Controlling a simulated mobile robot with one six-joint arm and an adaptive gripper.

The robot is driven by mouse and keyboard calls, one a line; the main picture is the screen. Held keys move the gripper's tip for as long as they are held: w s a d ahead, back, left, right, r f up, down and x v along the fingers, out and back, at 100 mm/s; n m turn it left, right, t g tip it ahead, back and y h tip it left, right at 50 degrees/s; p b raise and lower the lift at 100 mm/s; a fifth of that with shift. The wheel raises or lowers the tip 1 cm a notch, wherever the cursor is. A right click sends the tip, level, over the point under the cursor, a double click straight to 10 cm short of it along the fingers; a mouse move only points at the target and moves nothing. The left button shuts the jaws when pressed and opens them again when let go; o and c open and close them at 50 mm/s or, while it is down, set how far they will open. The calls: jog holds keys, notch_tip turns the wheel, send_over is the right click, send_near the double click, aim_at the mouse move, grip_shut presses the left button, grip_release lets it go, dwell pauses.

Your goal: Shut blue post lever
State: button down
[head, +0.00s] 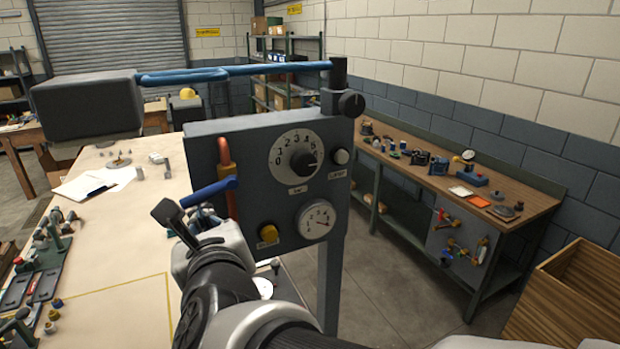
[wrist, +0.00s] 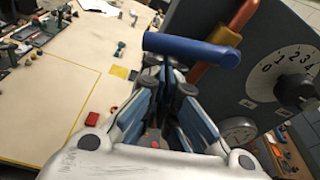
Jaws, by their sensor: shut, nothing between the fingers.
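A blue lever (head: 208,193) sticks out to the left from an orange pipe (head: 225,152) on the front of a grey panel (head: 255,195). In the wrist view the blue lever (wrist: 190,48) lies across the picture, crossways to the orange pipe (wrist: 240,18), just beyond my fingertips. My gripper (head: 172,217) is left of the panel, a little below and left of the lever's free end. In the wrist view my gripper (wrist: 168,72) is shut and empty. Whether the fingertips touch the lever cannot be told.
The panel carries a numbered dial (head: 296,155), a gauge (head: 316,219) and a yellow button (head: 268,233). A blue bar (head: 240,70) runs above it to a dark box (head: 88,107). A pale table (head: 125,235) lies left; a wooden bench (head: 455,180) stands right.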

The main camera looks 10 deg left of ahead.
jog(key=shift+s+a+r+m+y+b, duration=0.2)
jog(key=shift+r+m+b, duration=0.15)
jog(key=shift+m+b, duration=0.4)
jog(key=shift+s+a+r+m+y+b, duration=0.15)
jog(key=shift+r+m+b, duration=0.25)
jog(key=shift+b, duration=0.65)
jog(key=shift+w+f, duration=0.1)
jog(key=shift+f, duration=0.05)
